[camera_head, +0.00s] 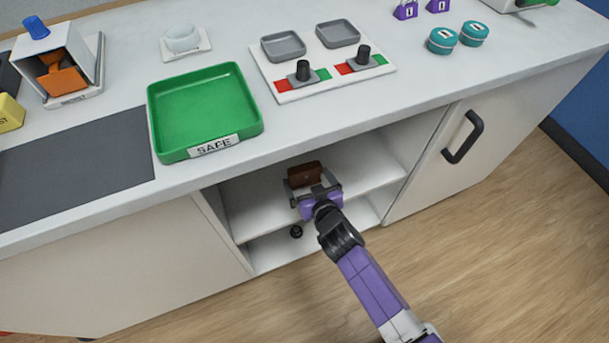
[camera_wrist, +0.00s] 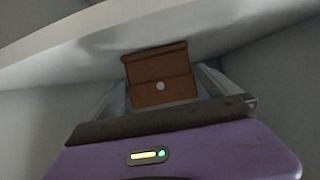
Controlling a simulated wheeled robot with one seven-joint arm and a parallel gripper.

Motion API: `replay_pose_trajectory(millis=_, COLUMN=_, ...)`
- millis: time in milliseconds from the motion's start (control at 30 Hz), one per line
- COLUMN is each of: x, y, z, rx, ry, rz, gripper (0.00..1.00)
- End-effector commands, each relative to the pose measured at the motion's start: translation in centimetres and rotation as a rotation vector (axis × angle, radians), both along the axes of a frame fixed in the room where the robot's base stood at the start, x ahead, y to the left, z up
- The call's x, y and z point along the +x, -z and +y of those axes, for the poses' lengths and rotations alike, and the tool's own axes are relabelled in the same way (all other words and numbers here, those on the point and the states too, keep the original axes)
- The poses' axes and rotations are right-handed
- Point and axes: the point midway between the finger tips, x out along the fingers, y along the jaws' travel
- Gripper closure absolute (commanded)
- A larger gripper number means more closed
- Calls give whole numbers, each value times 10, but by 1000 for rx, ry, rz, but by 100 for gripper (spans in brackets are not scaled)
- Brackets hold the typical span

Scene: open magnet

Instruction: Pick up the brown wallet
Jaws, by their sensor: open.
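The brown wallet (camera_head: 305,172) stands upright on the upper shelf inside the open cabinet under the counter. It also shows in the wrist view (camera_wrist: 161,78), with a small pale round clasp on its front. My gripper (camera_head: 317,189) is open and reaches into the cabinet, directly in front of the wallet. In the wrist view the fingers (camera_wrist: 180,100) extend on either side of the wallet's lower part. I cannot tell whether they touch it.
The shelf (camera_head: 260,215) is otherwise bare; a small dark round object (camera_head: 296,231) sits below it. The counter edge overhangs above. A green SAFE tray (camera_head: 238,140) stands on the counter. A closed door with a black handle (camera_head: 463,137) is at right.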

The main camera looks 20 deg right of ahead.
Motion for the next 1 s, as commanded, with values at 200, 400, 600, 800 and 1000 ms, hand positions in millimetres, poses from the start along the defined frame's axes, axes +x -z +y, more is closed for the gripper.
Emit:
replay_pose_trajectory(millis=200, x=15, y=6, z=-1, rx=0, ry=-1, rz=-1, gripper=0)
replay_pose_trajectory(millis=400, x=34, y=18, z=-3, rx=0, ry=0, rz=-1, gripper=0)
replay_pose_trajectory(millis=600, x=55, y=28, z=-5, rx=0, ry=0, rz=-1, gripper=0)
replay_pose_trajectory(millis=800, x=59, y=30, z=-6, rx=-1, ry=0, rz=-1, gripper=0)
replay_pose_trajectory(millis=1000, x=59, y=29, z=-6, rx=-1, ry=0, rz=-1, gripper=14)
